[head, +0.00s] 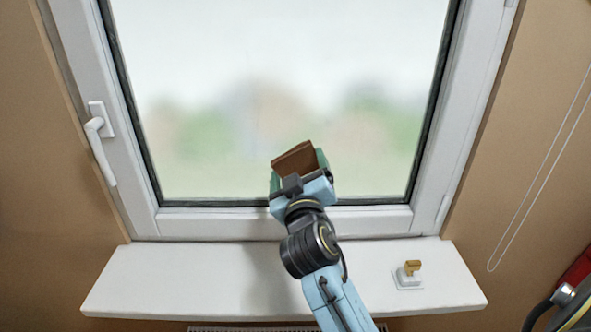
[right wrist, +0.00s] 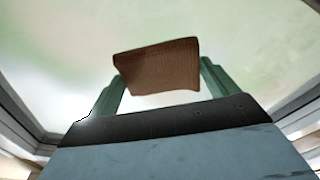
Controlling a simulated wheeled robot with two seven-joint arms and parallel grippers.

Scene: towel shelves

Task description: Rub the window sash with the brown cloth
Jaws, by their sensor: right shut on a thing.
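The brown cloth (head: 295,159) is held at the tip of my right gripper (head: 298,172), in front of the lower glass. In the right wrist view the cloth (right wrist: 157,66) spans between the two green fingers of my right gripper (right wrist: 158,80), which is shut on it. The white window sash (head: 375,219) frames the glass, with its bottom rail below and partly behind the gripper. I cannot tell whether the cloth touches the window. My left gripper is not in view.
A white handle (head: 98,135) sticks out from the sash's left side. The white sill (head: 180,280) is mostly clear, with a small brass-coloured piece on a white base (head: 410,273) at its right. A cord loop (head: 533,190) hangs on the right wall.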

